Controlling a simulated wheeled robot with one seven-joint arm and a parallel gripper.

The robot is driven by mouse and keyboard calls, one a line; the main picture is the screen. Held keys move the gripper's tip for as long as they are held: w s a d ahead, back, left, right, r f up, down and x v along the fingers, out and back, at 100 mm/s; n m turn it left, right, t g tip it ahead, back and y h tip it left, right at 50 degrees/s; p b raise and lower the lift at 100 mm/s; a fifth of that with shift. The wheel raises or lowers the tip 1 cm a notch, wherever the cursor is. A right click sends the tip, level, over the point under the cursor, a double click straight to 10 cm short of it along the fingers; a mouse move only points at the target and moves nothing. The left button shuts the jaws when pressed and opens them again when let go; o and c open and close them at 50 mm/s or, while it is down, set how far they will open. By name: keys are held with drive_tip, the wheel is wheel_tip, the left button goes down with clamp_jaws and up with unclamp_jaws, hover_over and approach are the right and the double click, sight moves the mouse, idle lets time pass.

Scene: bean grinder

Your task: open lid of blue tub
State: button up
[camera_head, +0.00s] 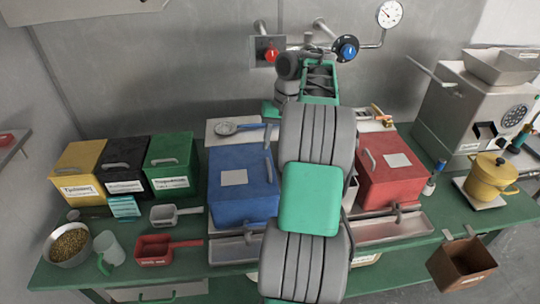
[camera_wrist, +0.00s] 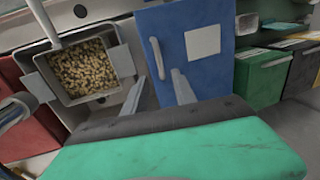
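The blue tub (camera_head: 243,190) stands on the green bench, left of my arm in the head view, with its lid shut flat. The blue lid (camera_wrist: 183,22) has a pale label and a light bar handle (camera_wrist: 157,58) along one edge in the wrist view; the handle also shows beside my arm in the head view. My gripper (camera_wrist: 159,88) is open, with its two grey fingers apart and nothing visible between them. The fingertips are close to the handle, which appears just beyond the gap. Contact cannot be told. My arm hides the gripper in the head view.
A grey container of beans (camera_wrist: 85,68) is beside the blue tub. A red tub (camera_head: 390,175) stands right of my arm. Yellow (camera_head: 80,172), black (camera_head: 124,168) and green (camera_head: 170,165) bins stand left. A red scoop (camera_head: 155,249) lies in front.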

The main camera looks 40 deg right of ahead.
drive_tip(key=f, duration=0.2)
drive_tip(key=f+b, duration=0.1)
drive_tip(key=f, duration=0.1)
drive_tip(key=a+f+b, duration=0.1)
drive_tip(key=f, duration=0.1)
drive_tip(key=shift+w, duration=0.4)
drive_tip(key=shift+c, duration=0.5)
clamp_jaws()
idle(0.4)
